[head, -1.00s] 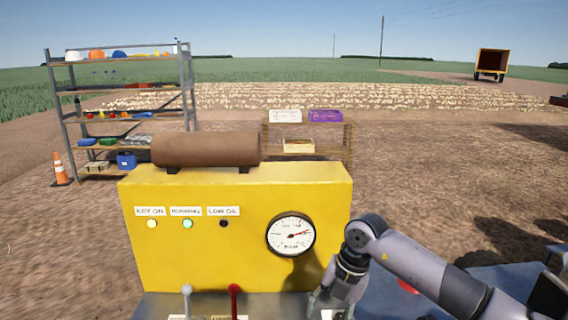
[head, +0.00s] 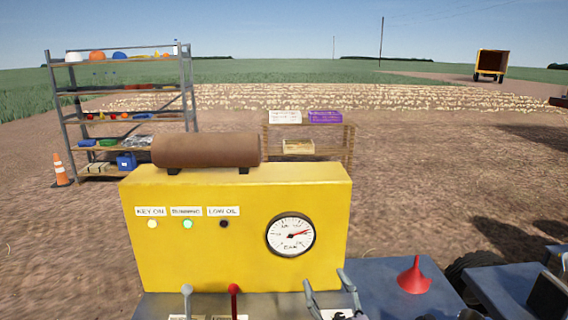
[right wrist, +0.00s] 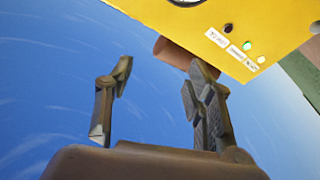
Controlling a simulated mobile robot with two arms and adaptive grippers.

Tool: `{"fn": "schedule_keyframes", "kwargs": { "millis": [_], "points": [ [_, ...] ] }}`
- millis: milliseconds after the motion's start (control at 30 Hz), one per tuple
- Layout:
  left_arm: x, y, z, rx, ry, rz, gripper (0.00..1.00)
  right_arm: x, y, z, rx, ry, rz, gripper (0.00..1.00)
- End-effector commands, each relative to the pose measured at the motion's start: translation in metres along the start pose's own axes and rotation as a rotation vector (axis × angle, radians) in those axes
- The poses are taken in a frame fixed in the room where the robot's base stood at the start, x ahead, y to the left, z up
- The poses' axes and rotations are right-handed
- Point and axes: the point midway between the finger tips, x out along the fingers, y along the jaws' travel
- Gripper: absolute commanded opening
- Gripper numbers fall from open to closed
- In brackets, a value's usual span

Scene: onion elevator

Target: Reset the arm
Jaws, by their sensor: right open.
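My right gripper (head: 328,290) shows at the bottom of the head view, in front of the yellow control panel (head: 160,255). Its fingers are apart and point upward, with nothing between them. In the right wrist view the two fingers (right wrist: 158,92) are spread and empty, with the yellow panel (right wrist: 190,30) beyond them at the top. Most of my right arm is hidden below the head view. My left gripper is not in view.
A white-knobbed lever (head: 187,292) and a red-knobbed lever (head: 234,291) stand before the panel. A red cone-shaped thing (head: 414,277) sits on a blue surface (head: 375,285) at right. Shelves (head: 118,174) and an orange cone (head: 61,172) stand farther back.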

Motion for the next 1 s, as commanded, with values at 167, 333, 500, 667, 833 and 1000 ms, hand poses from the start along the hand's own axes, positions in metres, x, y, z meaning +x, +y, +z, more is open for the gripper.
{"fn": "schedule_keyframes", "kwargs": {
  "millis": [167, 333, 500, 667, 833, 1000],
  "points": [
    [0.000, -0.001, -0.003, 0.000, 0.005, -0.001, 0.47, -0.085, 0.019, 0.110, 0.145, -0.503, 0.090, 0.49],
    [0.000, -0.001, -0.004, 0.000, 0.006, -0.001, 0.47, -0.178, 0.009, 0.170, 0.226, -0.886, 0.054, 0.49],
    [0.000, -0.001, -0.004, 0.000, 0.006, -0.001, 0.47, -0.250, -0.007, 0.192, 0.270, -1.131, -0.019, 0.49],
    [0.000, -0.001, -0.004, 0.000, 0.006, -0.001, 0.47, -0.304, -0.020, 0.197, 0.302, -1.302, -0.095, 0.49],
    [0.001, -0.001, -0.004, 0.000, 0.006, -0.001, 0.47, -0.354, -0.033, 0.197, 0.329, -1.448, -0.178, 0.49],
    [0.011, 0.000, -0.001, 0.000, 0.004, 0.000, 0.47, -0.348, -0.051, 0.250, 0.325, -1.456, -0.179, 0.49]
  ]
}}
